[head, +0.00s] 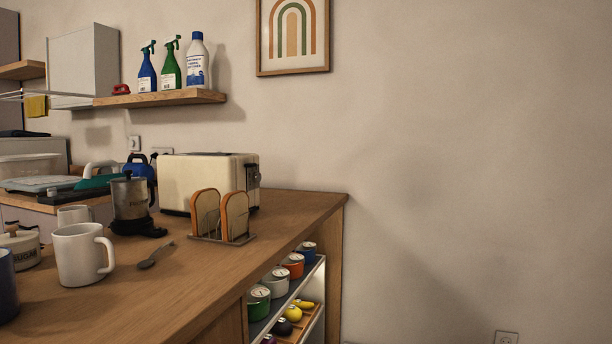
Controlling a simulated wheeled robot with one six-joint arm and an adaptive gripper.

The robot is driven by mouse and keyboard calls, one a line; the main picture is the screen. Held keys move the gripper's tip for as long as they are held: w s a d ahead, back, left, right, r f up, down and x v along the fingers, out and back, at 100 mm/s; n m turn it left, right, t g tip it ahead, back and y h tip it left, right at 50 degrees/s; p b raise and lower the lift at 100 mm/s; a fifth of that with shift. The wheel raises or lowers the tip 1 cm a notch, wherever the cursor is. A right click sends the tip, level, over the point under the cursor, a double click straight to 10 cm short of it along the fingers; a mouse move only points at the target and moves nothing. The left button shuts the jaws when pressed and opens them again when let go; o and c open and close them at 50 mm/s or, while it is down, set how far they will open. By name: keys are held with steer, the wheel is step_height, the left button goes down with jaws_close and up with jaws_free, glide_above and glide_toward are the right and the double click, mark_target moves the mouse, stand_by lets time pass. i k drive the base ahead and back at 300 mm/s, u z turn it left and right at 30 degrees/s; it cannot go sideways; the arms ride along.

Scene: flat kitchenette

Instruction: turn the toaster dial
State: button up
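The cream toaster (210,176) stands on the wooden counter in the head view, near the wall at the counter's far end. Its dark control panel (252,176) is on the right end face and is seen at a steep angle. The dial is too small to tell apart there. A rack with bread slices (220,215) stands in front of the toaster and covers part of its lower front. My gripper is not in view.
The counter (200,275) also holds a white mug (82,254), a spoon (156,255) and a kettle-like pot (131,200). Its right edge ends near the toaster. Open shelves below hold several coloured canisters (276,281). The floor side to the right looks free.

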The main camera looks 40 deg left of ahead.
mark_target(256, 177)
steer(key=u, duration=0.6)
steer(key=i, duration=1.35)
steer(key=u, duration=0.9)
